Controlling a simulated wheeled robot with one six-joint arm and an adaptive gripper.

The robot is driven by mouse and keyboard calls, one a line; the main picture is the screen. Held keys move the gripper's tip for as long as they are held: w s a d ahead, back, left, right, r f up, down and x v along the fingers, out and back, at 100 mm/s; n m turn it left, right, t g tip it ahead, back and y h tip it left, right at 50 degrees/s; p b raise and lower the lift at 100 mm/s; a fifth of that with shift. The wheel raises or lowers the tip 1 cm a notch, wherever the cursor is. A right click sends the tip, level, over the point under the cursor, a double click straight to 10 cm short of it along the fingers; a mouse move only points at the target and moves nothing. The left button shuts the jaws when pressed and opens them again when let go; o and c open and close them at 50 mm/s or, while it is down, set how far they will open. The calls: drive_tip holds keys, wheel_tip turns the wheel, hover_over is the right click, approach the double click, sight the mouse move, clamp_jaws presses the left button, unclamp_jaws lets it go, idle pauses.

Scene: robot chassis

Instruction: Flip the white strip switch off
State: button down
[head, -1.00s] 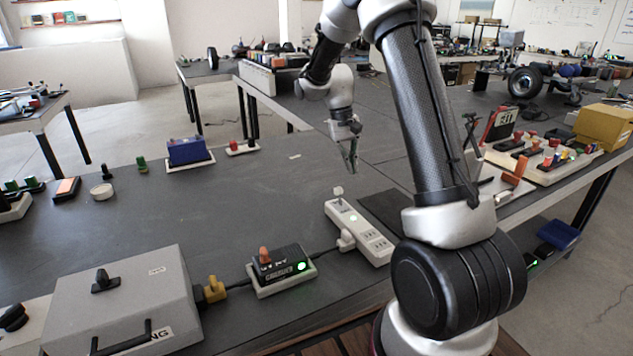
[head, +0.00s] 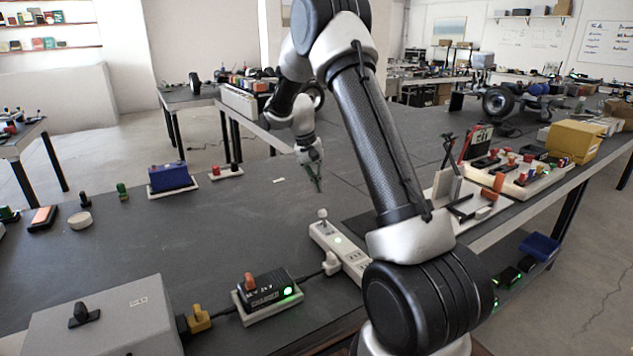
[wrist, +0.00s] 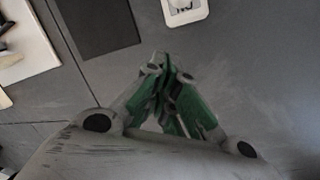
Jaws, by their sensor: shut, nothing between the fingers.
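The white power strip (head: 341,254) lies on the dark bench in the head view, partly hidden by my arm at its lower right. Its toggle switch (head: 322,215) stands up at the far end, with a lit green light beside it. My gripper (head: 317,184) is above the bench, beyond the strip's far end, and apart from it. In the wrist view my gripper's green fingers (wrist: 163,62) are together and empty. The end of the white strip (wrist: 184,10) shows at the top edge there, cut off by the frame.
A black charger (head: 268,291) with an orange switch and green light stands left of the strip. A grey box (head: 105,315) is at the lower left. A blue box (head: 170,177) stands at the back. The bench between them is clear.

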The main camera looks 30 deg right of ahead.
sight(322, 213)
drive_tip(key=x, duration=0.6)
drive_tip(key=shift+s, duration=0.1)
drive_tip(key=shift+s+a+f, duration=0.1)
drive_tip(key=shift+s+a, duration=0.05)
drive_tip(key=shift+s, duration=0.1)
drive_tip(key=shift+s+a+r, duration=0.35)
drive_tip(key=shift+s+a, duration=0.1)
drive_tip(key=shift+s, duration=0.15)
drive_tip(key=shift+s+a+r, duration=0.3)
drive_tip(key=shift+s+a, duration=0.15)
drive_tip(key=shift+s, duration=0.2)
drive_tip(key=shift+r, duration=0.1)
